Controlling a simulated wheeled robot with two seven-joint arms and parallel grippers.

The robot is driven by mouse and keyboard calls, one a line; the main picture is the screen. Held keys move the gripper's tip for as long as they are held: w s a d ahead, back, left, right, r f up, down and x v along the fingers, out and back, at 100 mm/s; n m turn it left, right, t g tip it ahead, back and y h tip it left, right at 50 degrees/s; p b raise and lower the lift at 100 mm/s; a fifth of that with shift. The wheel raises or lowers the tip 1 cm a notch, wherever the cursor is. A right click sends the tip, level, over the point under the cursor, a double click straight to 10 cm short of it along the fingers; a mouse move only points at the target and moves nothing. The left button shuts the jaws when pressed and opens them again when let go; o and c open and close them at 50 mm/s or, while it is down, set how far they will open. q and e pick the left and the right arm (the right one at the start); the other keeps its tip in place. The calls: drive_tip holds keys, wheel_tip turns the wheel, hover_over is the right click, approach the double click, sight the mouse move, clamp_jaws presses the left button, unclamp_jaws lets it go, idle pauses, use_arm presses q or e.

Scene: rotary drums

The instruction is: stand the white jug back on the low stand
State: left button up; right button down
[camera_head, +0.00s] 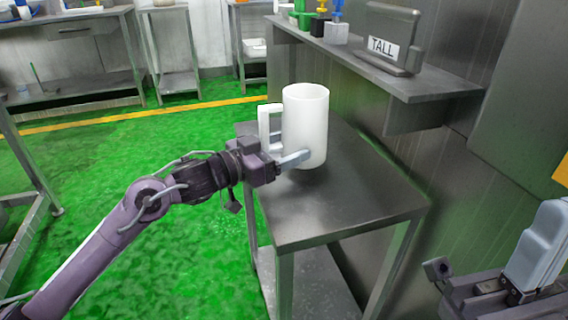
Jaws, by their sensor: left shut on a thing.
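The white jug (308,122) is upright, with its open top up and its square handle on the left. My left gripper (283,158) is shut on the jug low on its handle side, with one pale finger lying across the jug's front. The jug is over the far part of the low steel stand (335,205). I cannot tell whether its base touches the top. My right gripper (530,262) shows in part at the lower right, away from the stand. A pale finger shows, but its opening is not clear.
A wall shelf (440,88) runs behind and to the right of the stand, holding a sign marked TALL (388,40) and several small bottles. The near part of the stand's top is bare. Green floor is open on the left, with steel tables (70,60) at the back.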

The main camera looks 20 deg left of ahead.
use_arm(q)
wheel_tip(320, 180, down, 3)
drive_tip(key=shift+r+b, duration=0.1)
drive_tip(key=shift+b, duration=0.4)
drive_tip(key=o, duration=1.3)
drive_tip(key=shift+f, duration=0.35)
drive_tip(key=o, duration=0.5)
drive_tip(key=shift+c, duration=0.2)
drive_tip(key=shift+r, duration=0.1)
